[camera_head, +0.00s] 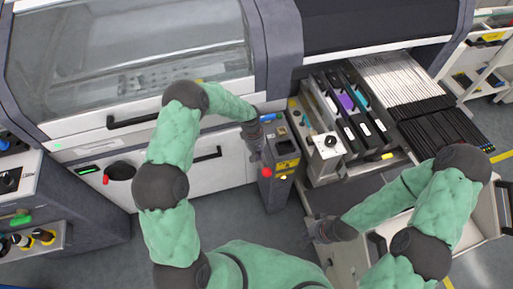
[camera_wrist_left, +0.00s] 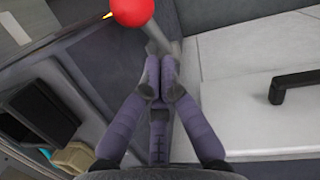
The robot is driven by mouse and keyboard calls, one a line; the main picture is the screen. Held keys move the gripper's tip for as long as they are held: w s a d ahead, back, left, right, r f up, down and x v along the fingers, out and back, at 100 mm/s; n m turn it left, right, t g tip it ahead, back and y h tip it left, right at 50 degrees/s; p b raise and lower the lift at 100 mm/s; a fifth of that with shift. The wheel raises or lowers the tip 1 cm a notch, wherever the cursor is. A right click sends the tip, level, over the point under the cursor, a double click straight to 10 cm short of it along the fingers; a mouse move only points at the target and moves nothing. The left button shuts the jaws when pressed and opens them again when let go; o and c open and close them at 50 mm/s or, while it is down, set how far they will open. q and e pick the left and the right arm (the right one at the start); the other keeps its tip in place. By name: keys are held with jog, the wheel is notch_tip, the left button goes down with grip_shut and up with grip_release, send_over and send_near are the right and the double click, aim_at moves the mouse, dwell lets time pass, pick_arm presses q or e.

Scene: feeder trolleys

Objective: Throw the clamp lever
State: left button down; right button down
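A red ball knob (camera_head: 267,173), which I take to be the end of the clamp lever, is at the front of a dark grey post between the machine and the feeder bank. The red knob also shows large at the top of the left wrist view (camera_wrist_left: 132,11), with part of its pale rod beside it. My left gripper (camera_head: 257,151) is just above and left of the knob, apart from it. In the left wrist view its fingers (camera_wrist_left: 161,78) are together with nothing between them. My right gripper (camera_head: 318,232) is low at centre right, away from the knob; its fingers are unclear.
The post top carries a yellow label (camera_head: 287,164) and a dark box. A feeder bank (camera_head: 345,110) stands to the right. The machine's pale front with a black handle (camera_head: 207,154) is close on the left. Grey floor is open below.

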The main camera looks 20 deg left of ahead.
pick_arm(q)
jog(key=shift+s+d+f, duration=0.7)
jog(key=shift+s+d, duration=0.15)
jog(key=shift+d, duration=0.05)
pick_arm(e)
jog(key=shift+f, duration=0.2)
jog(key=shift+f, duration=0.1)
